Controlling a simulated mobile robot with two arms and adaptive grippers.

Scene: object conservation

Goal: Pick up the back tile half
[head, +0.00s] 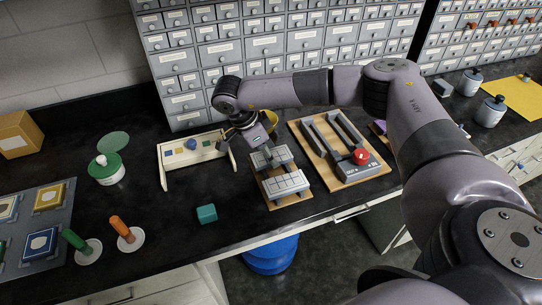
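Two pale grey tile halves with a grid pattern lie on a small wooden board (277,203) in the head view. The back tile half (281,153) is the farther one, and the front tile half (287,184) lies nearer the counter edge, with a gap between them. My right gripper (268,157) points down at the back tile half and covers part of it. The gripper's fingers are small and dark here, so I cannot tell whether they are open or touching the tile. My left gripper is out of view.
A board with a grey device and red button (361,157) stands right of the tiles. A white rack (192,150) stands behind left. A teal block (207,213) lies left on the black counter. Grey drawer cabinets (265,45) line the back.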

